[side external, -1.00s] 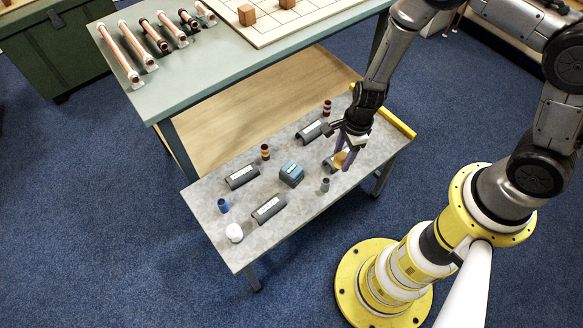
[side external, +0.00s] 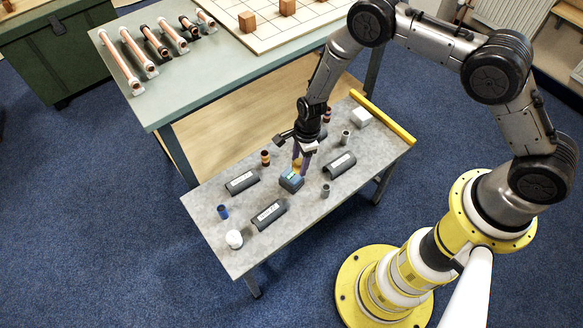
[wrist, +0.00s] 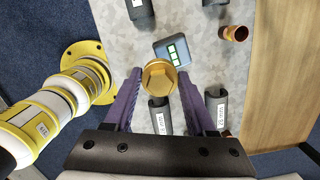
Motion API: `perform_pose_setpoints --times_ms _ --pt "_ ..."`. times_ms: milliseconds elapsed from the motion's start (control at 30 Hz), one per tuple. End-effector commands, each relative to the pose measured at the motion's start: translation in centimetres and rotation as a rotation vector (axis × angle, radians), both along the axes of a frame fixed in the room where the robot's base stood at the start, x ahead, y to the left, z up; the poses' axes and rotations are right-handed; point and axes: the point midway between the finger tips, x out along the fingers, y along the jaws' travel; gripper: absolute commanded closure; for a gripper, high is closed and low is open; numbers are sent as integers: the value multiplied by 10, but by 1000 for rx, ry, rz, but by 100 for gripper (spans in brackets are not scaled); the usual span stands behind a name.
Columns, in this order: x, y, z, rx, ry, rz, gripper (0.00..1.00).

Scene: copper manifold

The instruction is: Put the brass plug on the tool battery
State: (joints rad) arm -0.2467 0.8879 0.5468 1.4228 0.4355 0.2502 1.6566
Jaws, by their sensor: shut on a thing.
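The brass plug (wrist: 159,78), a gold hexagonal piece, is between the purple fingers of my gripper (wrist: 160,88) in the wrist view. My gripper is shut on it. In the side view the plug (side external: 297,163) shows small between the fingertips, just above the tool battery (side external: 290,183). The battery is a small blue-grey block on the grey bench. In the wrist view the battery (wrist: 172,50), with a green-and-white marking on its top, lies just beyond the plug, which overlaps its near edge. I cannot tell whether plug and battery touch.
Dark labelled holders (side external: 242,180) lie around the battery. Copper-and-dark fittings (side external: 265,158), grey fittings (side external: 346,137), a blue fitting (side external: 223,211), a white round piece (side external: 234,239) and a white block (side external: 361,117) stand on the bench. A yellow bar (side external: 383,118) edges its right end.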

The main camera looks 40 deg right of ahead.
Motion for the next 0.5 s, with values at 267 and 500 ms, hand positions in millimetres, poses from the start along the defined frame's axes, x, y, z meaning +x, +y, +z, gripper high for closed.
perform_pose_setpoints --times_ms 267,500 --pt "22 7 -26 1 -2 0 100" --pt "27 9 -48 0 1 0 100"
